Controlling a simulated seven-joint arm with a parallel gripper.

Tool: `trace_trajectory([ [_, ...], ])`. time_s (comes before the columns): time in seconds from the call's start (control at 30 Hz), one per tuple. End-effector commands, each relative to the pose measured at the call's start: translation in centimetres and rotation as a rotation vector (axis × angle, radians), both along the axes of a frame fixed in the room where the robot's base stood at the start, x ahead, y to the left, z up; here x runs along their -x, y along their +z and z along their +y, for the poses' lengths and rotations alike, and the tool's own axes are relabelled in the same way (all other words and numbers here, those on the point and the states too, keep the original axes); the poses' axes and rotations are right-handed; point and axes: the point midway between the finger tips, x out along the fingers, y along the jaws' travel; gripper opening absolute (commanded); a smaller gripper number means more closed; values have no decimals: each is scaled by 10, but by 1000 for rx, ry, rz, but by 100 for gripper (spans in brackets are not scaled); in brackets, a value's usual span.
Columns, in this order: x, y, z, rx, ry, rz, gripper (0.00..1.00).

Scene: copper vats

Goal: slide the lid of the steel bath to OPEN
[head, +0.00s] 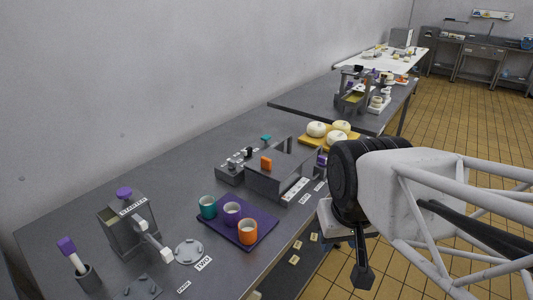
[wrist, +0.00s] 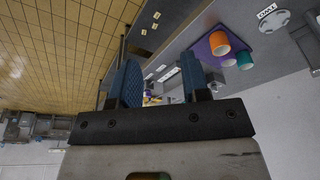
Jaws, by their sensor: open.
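The steel bath (head: 262,184) is a grey box on the dark worktop, in the middle of the head view. Its flat grey lid (head: 285,164) has an orange knob (head: 266,163) standing on it. White labels run along the front of the bath; I cannot read them. My gripper (head: 361,272) is to the right of the bath and apart from it, out past the worktop's front edge. In the wrist view my gripper (wrist: 160,82) is open with nothing between its fingers. The bath is mostly hidden behind the fingers there.
A purple tray (head: 262,227) with teal, purple and orange cups sits left of the bath. A yellow board (head: 313,144) with several pale round items lies behind it. A grey vat with a purple knob (head: 124,194) stands at the left. The floor right of the worktop (head: 405,275) is clear.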

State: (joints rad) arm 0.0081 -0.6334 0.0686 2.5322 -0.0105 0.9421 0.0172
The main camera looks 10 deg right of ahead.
Motion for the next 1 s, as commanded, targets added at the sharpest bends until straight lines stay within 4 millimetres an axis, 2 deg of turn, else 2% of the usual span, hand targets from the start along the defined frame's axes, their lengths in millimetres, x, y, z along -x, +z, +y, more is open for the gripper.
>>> trace_trajectory([
  [0.3,0,0,0,0,0,0,41],
  [0.57,-4,-2,-1,30,30,22,1],
  [0.77,-18,-11,-6,129,129,92,0],
  [1.0,-48,-24,-14,323,323,224,0],
])
